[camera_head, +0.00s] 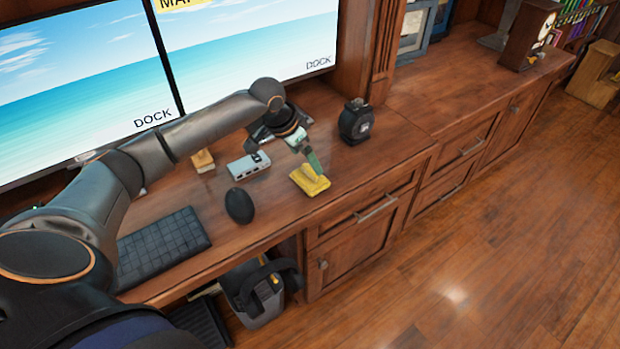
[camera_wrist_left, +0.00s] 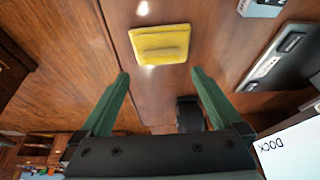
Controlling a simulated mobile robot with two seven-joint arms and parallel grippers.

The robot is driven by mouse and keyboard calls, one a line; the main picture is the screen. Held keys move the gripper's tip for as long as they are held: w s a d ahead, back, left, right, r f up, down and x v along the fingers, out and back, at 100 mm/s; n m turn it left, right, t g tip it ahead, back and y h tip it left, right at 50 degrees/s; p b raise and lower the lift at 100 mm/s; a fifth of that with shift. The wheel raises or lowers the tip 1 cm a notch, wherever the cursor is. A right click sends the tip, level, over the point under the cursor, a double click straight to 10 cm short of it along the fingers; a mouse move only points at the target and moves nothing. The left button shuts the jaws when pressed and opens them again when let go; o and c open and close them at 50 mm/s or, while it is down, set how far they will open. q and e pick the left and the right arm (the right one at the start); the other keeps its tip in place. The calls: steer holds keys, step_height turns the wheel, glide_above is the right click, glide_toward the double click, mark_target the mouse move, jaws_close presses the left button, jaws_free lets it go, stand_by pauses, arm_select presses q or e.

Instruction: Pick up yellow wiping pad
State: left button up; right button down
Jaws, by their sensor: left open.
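The yellow wiping pad (camera_head: 310,180) lies flat on the wooden desk, to the right of the black mouse. It also shows in the left wrist view (camera_wrist_left: 160,44), ahead of the fingertips and roughly centred between them. My left gripper (camera_head: 314,162) is just above the pad in the head view, its green fingers pointing down. In the left wrist view its two green fingers (camera_wrist_left: 159,74) are spread wide with nothing between them. The pad seems apart from the fingers. My right gripper is not in view.
A black round-topped object (camera_head: 356,122) stands on the desk right of my left gripper. A grey box with ports (camera_head: 248,166), a mouse (camera_head: 239,206) and a keyboard (camera_head: 162,252) lie to the left. Monitors (camera_head: 245,45) stand behind. The desk right of the pad is clear.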

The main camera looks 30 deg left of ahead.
mark_target(309, 169)
arm_select(q)
steer(key=x, duration=0.5)
steer(key=shift+s+a, duration=0.2)
steer(key=c, duration=1.3)
